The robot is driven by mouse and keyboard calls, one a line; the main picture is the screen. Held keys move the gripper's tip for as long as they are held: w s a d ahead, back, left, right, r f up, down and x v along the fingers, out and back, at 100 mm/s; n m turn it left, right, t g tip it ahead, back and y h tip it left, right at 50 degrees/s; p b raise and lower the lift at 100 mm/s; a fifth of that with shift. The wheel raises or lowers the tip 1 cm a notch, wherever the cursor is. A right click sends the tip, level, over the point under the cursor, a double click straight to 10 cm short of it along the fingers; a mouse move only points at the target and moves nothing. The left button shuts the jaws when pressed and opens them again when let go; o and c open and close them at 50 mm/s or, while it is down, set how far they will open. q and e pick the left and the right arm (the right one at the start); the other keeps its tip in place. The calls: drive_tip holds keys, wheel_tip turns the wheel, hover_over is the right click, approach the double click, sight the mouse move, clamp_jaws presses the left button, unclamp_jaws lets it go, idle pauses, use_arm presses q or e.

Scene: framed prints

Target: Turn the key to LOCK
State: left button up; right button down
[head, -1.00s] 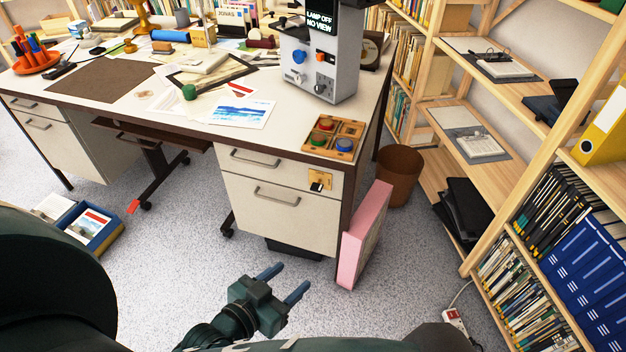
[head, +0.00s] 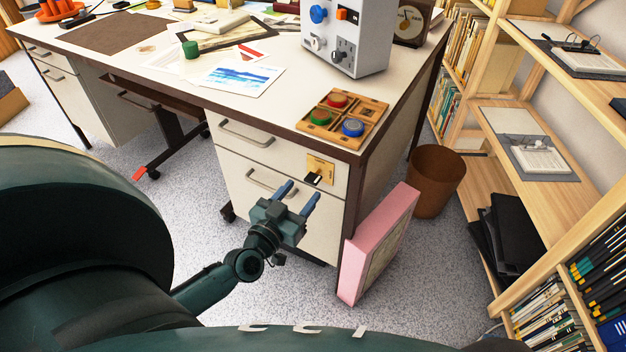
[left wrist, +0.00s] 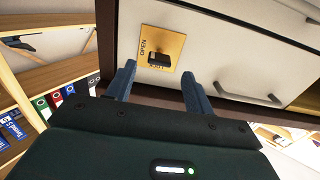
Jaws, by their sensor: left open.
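The key (head: 313,179) has a black head and sits in a brass lock plate (head: 321,166) on the upper drawer front, near the desk's right corner. In the left wrist view the key (left wrist: 158,56) stands in the plate (left wrist: 172,42), which reads OPEN on one side; the lettering by the key is partly covered. My left gripper (head: 301,191) is open and empty, its two blue fingers pointing up at the drawer front just below the key. In the left wrist view the fingers (left wrist: 158,80) lie either side of the key, short of it. My right gripper is not visible.
A pink framed print (head: 378,245) leans against the desk's right side, close to my left gripper. A brown bin (head: 436,180) stands behind it. Drawer handles (head: 270,184) stick out left of the lock. A wooden tray (head: 343,118) with coloured pieces lies on the desktop above.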

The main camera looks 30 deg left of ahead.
sight(310, 183)
use_arm(q)
drive_tip(key=w, duration=0.6)
drive_tip(key=shift+b, duration=0.35)
drive_tip(key=shift+c, duration=0.3)
drive_tip(key=c, duration=0.9)
